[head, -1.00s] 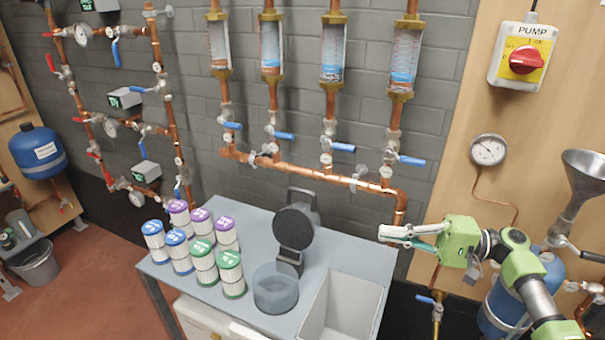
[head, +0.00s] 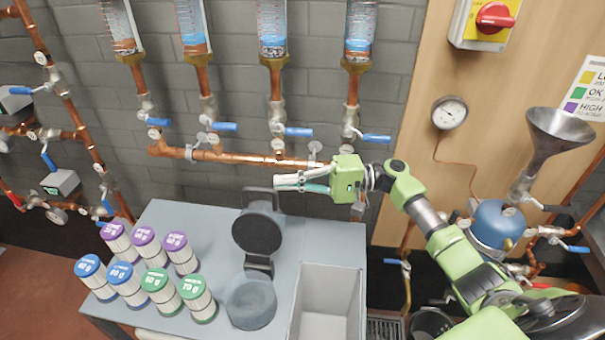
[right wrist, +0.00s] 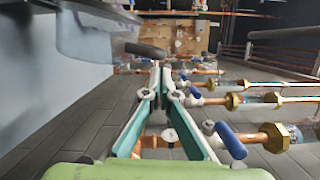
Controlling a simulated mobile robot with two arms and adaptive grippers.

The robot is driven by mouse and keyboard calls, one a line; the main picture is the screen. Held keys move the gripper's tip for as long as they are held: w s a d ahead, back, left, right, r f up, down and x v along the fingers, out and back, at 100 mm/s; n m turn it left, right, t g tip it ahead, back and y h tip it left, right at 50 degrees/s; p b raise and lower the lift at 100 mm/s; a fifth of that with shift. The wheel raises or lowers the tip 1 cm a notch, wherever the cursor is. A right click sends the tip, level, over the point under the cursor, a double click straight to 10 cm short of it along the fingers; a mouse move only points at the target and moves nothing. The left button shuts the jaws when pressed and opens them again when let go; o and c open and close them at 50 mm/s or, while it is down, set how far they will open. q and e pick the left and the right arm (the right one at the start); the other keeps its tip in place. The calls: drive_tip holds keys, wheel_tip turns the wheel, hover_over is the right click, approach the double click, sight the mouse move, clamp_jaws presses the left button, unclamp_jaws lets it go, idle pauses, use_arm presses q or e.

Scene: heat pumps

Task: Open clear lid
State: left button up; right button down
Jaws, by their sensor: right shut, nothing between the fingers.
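A translucent blue-grey round container (head: 250,302) stands on the grey table. Right behind it is a dark stand with a round black disc (head: 257,231) and a grey loop at its top. I cannot tell for certain which part is the clear lid. My right gripper (head: 277,183) is shut and empty, its thin fingers pointing left beside the loop at the top of the stand; I cannot tell whether they touch it. In the right wrist view the closed fingers (right wrist: 161,72) point at a dark rounded edge (right wrist: 146,50), with a translucent shape at upper left. My left gripper is out of view.
Several white cartridges with purple, blue and green tops (head: 145,268) stand on the table's left. An open white bin (head: 328,305) is at its right front. Copper pipes (head: 235,157) with blue valve handles run along the wall behind. A steel funnel (head: 555,135) stands at right.

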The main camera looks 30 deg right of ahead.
drive_tip(key=x, duration=0.3)
wheel_tip(320, 180, up, 3)
drive_tip(key=n+h, duration=0.1)
drive_tip(key=n, duration=0.3)
hover_over(269, 215)
drive_tip(key=shift+a+f+p, duration=0.1)
drive_tip(key=shift+a+p, duration=0.05)
drive_tip(key=shift+p, duration=0.2)
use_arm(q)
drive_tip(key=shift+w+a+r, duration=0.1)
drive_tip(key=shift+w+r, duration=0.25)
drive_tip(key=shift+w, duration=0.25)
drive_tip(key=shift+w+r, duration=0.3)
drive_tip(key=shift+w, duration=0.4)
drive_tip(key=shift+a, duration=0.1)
use_arm(e)
drive_tip(key=v, duration=1.2)
